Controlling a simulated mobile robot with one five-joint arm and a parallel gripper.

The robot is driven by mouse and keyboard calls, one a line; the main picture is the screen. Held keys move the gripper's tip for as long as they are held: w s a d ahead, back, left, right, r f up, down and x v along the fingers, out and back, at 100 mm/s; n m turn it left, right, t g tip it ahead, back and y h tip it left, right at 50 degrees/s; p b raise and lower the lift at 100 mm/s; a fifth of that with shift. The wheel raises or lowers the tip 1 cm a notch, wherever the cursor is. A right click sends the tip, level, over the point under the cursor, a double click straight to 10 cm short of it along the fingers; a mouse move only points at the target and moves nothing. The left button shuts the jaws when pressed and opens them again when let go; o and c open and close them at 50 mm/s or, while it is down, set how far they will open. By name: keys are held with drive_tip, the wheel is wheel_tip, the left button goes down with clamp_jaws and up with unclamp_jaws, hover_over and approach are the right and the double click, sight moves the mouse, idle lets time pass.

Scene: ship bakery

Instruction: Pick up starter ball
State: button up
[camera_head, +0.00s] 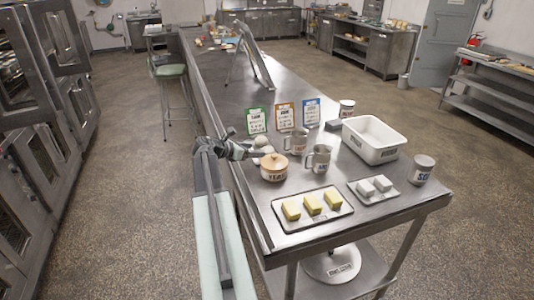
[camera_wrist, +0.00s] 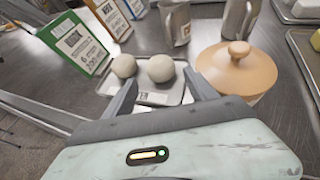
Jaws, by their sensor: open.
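Two pale dough balls sit on a small metal tray (camera_wrist: 157,97) in the wrist view. The right ball (camera_wrist: 160,68) lies between and just beyond my fingertips; the left ball (camera_wrist: 124,66) is beside it, near the left fingertip. I cannot tell which one is the starter ball. My gripper (camera_wrist: 160,85) is open and empty, its fingers reaching over the near part of the tray. In the head view my gripper (camera_head: 262,153) is over the table's left edge, and the balls (camera_head: 262,142) show partly behind it.
A lidded yeast pot (camera_head: 273,173) stands close to my gripper's right. Metal mugs (camera_head: 318,159) and upright cards (camera_head: 257,121) stand behind.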

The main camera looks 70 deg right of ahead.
drive_tip(key=shift+b+x, duration=0.6)
drive_tip(key=shift+x, duration=0.45)
drive_tip(key=b+x, duration=0.2)
drive_tip(key=x, duration=0.4)
drive_tip(key=shift+a, duration=0.1)
drive_tip(key=shift+c, duration=0.7)
drive_tip(key=c, duration=1.1)
drive_tip(key=shift+r, duration=0.1)
wheel_tip(320, 180, up, 10)
drive_tip(key=p, duration=0.9)
drive_tip(key=shift+p, duration=0.4)
